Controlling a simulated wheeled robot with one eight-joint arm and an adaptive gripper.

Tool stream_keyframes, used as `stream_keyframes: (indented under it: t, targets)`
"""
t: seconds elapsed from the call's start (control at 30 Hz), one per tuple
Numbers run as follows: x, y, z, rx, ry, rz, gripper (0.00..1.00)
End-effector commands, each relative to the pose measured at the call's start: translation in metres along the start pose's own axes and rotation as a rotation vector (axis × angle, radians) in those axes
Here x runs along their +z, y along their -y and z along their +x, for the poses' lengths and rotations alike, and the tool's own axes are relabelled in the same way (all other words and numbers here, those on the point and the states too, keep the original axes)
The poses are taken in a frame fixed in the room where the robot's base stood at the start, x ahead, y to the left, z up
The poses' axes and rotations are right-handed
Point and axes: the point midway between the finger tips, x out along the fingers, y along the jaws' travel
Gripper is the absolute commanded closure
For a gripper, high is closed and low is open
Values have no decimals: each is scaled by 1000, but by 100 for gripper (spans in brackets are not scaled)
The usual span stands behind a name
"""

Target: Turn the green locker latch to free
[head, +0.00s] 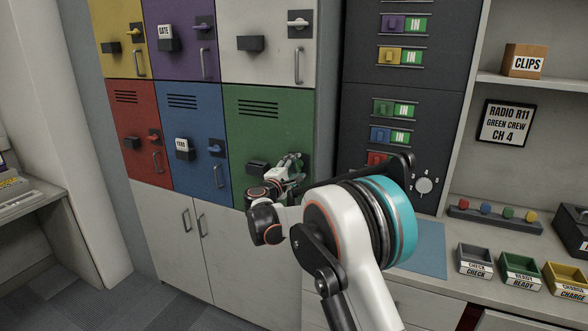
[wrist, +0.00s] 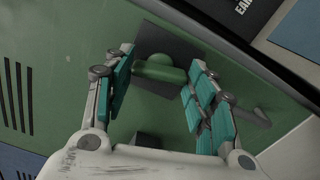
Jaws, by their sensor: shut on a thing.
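The green locker (head: 268,122) is in the lower row, right of the blue locker. Its door also fills much of the wrist view (wrist: 65,60). The green latch (wrist: 160,70) sits on a dark square plate (wrist: 150,42). Its bar lies crosswise between my finger pads in the wrist view. My gripper (wrist: 163,82) is shut on the latch, with teal pads on either side. In the head view my gripper (head: 290,163) is at the right part of the green door and hides the latch.
A pull handle (wrist: 258,115) stands out on the green door close to my right finger. Yellow, purple, white, red and blue lockers surround it. A dark panel (head: 395,80) stands to the right, above a counter with small labelled trays (head: 520,270).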

Motion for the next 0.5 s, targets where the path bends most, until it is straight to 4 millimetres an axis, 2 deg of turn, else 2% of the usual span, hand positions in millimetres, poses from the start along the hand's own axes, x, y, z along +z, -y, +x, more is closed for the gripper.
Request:
stream_keyframes:
  t: [0.2,0.5]
  targets:
    - [0,1,0,-1,0,140,72]
    - [0,1,0,-1,0,242,72]
